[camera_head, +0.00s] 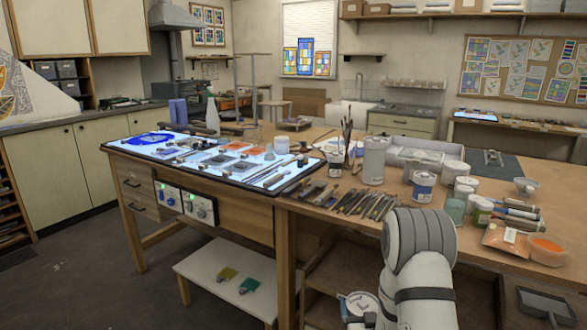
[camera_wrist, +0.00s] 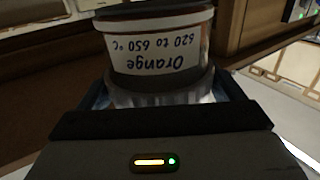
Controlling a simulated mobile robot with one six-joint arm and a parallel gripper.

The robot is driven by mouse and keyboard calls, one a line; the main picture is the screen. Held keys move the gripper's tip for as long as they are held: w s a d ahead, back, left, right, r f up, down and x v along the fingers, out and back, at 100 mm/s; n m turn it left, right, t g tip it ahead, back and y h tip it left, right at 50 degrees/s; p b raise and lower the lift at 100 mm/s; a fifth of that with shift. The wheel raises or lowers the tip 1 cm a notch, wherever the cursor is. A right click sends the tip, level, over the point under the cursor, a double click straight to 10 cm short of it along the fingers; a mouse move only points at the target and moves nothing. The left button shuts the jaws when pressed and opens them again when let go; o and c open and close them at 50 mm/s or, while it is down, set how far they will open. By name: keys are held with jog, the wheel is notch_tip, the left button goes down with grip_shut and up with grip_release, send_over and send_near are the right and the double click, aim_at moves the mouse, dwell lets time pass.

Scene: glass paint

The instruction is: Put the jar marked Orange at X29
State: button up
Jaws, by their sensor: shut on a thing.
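The jar marked Orange (camera_wrist: 160,52) fills the upper middle of the wrist view. Its white label reads "Orange 620 to 650 °C" and appears upside down there. My gripper (camera_wrist: 160,96) is shut around the jar's body, at the near side of the picture. In the head view my arm comes up at the lower right and bends down in front of the workbench; the gripper and jar cannot be made out clearly there. No marking X29 can be read in either view.
The workbench (camera_head: 262,217) carries a lit glass panel (camera_head: 165,150), brushes, several jars and an orange powder dish (camera_head: 547,244). A low white table (camera_head: 212,268) with a yellow and a green piece stands in front. Open floor lies at the left.

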aim_at(349, 304)
jog(key=w+a+f, duration=0.1)
jog(key=a+f, duration=0.3)
jog(key=f, duration=0.1)
jog(key=r+p, duration=0.7)
jog(key=r, duration=0.1)
jog(key=shift+w+p, duration=0.2)
jog(key=shift+p, duration=0.1)
jog(key=shift+d, duration=0.15)
